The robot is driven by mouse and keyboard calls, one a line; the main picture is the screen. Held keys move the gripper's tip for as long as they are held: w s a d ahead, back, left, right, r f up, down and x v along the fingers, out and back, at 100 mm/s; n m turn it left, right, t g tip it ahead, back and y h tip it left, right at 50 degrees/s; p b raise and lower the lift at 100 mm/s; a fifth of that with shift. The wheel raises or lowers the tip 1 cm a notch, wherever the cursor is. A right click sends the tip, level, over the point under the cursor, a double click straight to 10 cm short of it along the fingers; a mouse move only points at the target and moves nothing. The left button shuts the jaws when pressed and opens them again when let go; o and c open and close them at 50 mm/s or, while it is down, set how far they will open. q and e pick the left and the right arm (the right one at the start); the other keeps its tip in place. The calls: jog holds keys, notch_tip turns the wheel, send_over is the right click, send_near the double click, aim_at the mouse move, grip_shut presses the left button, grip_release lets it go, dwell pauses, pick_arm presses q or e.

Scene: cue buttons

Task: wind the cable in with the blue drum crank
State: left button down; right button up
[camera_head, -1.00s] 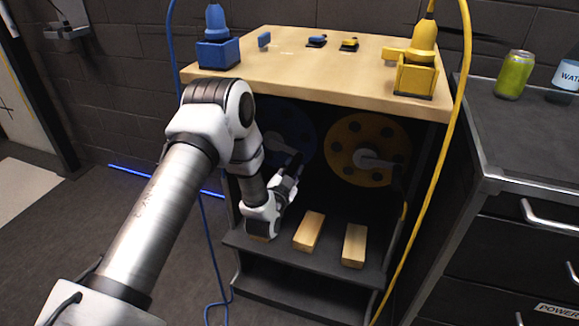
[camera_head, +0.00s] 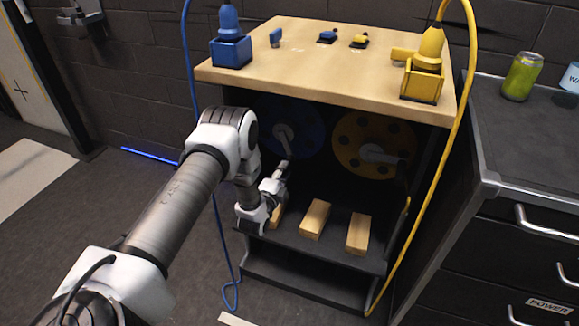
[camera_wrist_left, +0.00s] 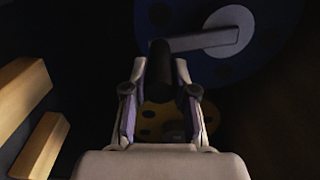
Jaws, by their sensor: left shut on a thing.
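The blue drum (camera_head: 308,128) sits inside the dark lower part of the wooden-topped cabinet; it also shows at the top of the wrist view (camera_wrist_left: 262,65). Its grey crank arm (camera_head: 287,145) points down from the hub in the head view. My left gripper (camera_head: 284,170) reaches in from the left and is shut on the crank's dark handle (camera_wrist_left: 160,68), which lies between the fingers in the left wrist view. The blue cable (camera_head: 190,90) hangs down the cabinet's left side to the floor. My right gripper is not in view.
A yellow drum (camera_head: 372,145) with its own crank is just right of the blue one. Several wooden blocks (camera_head: 315,218) lie on the shelf below. The yellow cable (camera_head: 425,215) runs down the cabinet's right side. Blue and yellow fixtures stand on the wooden top (camera_head: 300,65).

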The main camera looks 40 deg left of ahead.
pick_arm(q)
jog(key=shift+s+a+f+p, duration=0.2)
jog(key=shift+a+p, duration=0.1)
jog(key=shift+a, duration=0.35)
jog(key=shift+a, duration=0.15)
jog(key=c, duration=0.9)
grip_release()
jog(key=shift+a+f, duration=0.15)
jog(key=shift+s, duration=0.1)
jog(key=v, duration=1.2)
